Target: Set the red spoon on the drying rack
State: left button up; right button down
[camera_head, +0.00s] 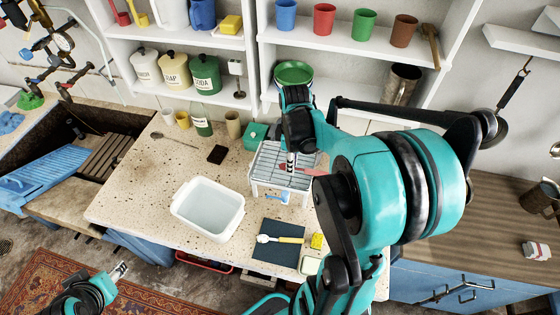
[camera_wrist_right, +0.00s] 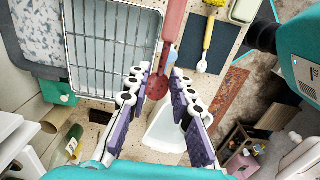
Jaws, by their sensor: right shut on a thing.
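The red spoon (camera_wrist_right: 172,45) is between the fingers of my right gripper (camera_wrist_right: 163,92) in the wrist view, its upper part reaching to the top edge of the picture. In the head view a bit of the spoon (camera_head: 316,171) shows beside the gripper, partly hidden by my arm. My right gripper (camera_head: 291,163) is shut on the spoon, over the drying rack (camera_head: 267,183). The rack's wire grid (camera_wrist_right: 72,52) lies just left of the spoon in the wrist view. I cannot tell whether the spoon touches it. My left gripper (camera_head: 119,270) is low at the left, away from the counter objects; its jaw state is unclear.
A white basin (camera_head: 184,209) stands left of the rack. A teal box (camera_head: 255,135) and a green bottle (camera_head: 201,122) stand behind. The counter's left part is mostly clear.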

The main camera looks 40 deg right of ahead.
jog(key=b, duration=0.2)
send_over(271, 168)
notch_tip(271, 168, down, 7)
jog(key=shift+r, duration=0.1)
notch_tip(271, 168, down, 4)
jog(key=shift+w+r+b, duration=0.1)
jog(key=shift+b, duration=0.35)
jog(key=shift+f, duration=0.3)
jog(key=c, duration=1.3)
grip_release()
jog(key=shift+r, duration=0.15)
